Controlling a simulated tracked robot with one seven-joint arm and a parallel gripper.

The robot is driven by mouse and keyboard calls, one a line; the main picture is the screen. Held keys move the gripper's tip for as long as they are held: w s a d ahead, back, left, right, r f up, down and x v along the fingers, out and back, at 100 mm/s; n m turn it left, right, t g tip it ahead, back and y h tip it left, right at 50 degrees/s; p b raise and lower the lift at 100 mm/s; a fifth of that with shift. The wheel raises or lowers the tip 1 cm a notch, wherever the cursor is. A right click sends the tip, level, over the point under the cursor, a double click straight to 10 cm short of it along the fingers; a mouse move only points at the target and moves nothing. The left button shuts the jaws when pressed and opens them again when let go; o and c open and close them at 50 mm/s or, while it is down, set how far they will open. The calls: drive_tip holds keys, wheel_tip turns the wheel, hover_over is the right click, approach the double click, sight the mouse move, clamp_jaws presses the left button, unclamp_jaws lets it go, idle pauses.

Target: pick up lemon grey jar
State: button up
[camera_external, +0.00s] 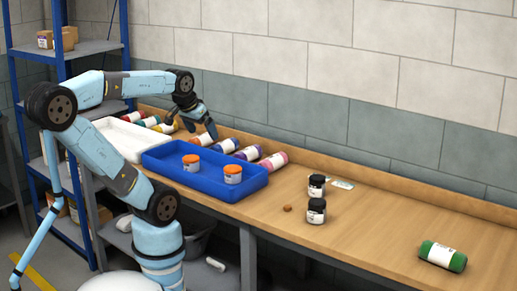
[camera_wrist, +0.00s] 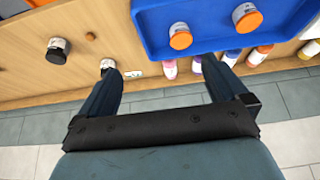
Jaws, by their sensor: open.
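No jar clearly shows as lemon grey. A yellow-orange jar (camera_external: 166,126) lies on its side in the row behind the trays; a yellow one also shows in the wrist view (camera_wrist: 260,54). Two jars with orange lids, a nearer one (camera_external: 233,174) and a farther one (camera_external: 191,163), stand upright in the blue tray (camera_external: 205,192). Two dark-lidded jars with pale labels, front (camera_external: 316,211) and back (camera_external: 317,186), stand on the bench. My gripper (camera_external: 200,128) is open and empty above the lying row near the wall. Its fingers also show in the wrist view (camera_wrist: 162,66), the left one partly covering a dark-lidded jar.
A white tray (camera_external: 118,136) stands left of the blue one. Purple (camera_external: 248,153) and pink (camera_external: 273,161) jars lie behind the blue tray. A small brown item (camera_external: 287,208) and a card (camera_external: 342,184) lie near the dark jars. A green jar (camera_external: 442,256) lies far right. Bench between is clear.

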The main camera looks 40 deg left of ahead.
idle(0.4)
drive_tip(key=shift+c, duration=0.7)
